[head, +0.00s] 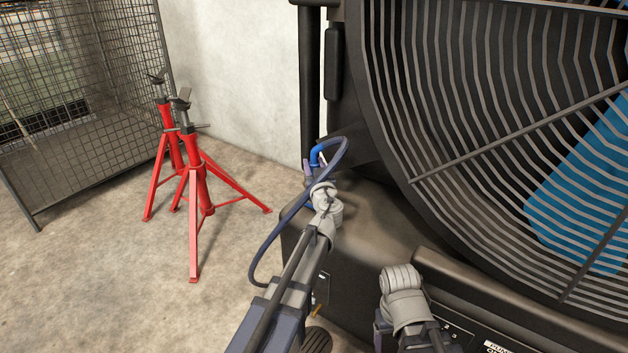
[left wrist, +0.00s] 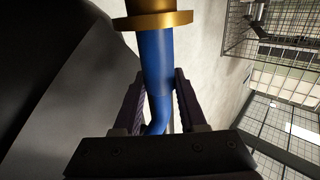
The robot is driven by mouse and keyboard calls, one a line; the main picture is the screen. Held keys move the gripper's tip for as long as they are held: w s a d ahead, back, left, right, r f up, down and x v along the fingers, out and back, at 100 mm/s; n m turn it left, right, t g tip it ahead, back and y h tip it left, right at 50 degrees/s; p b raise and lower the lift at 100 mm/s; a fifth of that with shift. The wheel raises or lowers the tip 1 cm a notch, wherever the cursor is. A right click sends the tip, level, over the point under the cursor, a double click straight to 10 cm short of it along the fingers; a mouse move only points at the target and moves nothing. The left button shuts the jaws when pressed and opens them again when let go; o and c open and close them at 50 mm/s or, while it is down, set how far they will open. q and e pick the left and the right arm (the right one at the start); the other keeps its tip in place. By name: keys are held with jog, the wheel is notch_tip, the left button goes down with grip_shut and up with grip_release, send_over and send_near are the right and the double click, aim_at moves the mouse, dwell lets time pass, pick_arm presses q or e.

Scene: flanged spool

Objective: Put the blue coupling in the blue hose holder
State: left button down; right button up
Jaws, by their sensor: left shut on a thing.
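The blue coupling (head: 315,157) is a short bright blue bent tube beside the dark fan machine in the head view. In the left wrist view the blue coupling (left wrist: 157,58) runs up between the fingers to a brass-coloured ring (left wrist: 155,20) at the top edge. My left gripper (head: 314,167) is shut on the coupling, and its fingers show on both sides of the tube in the left wrist view (left wrist: 160,85). I cannot pick out the blue hose holder. My right gripper's fingers are not visible.
The large dark fan machine (head: 375,225) with a round grille (head: 450,110) fills the right side, with a vertical black post (head: 308,85) by the coupling. Red stands (head: 194,205) and a wire mesh cage (head: 85,95) stand at left. Concrete floor (head: 110,290) is clear in front.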

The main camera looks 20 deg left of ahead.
pick_arm(q)
jog(key=shift+f+b, duration=1.7)
jog(key=shift+f, duration=0.1)
jog(key=shift+f, duration=0.2)
jog(key=shift+c, duration=2.3)
grip_release()
jog(key=shift+r, duration=0.2)
jog(key=shift+s+d, duration=0.1)
jog(key=shift+s, duration=0.1)
jog(key=v, duration=1.1)
jog(key=shift+s, duration=0.25)
jog(key=shift+d, duration=0.15)
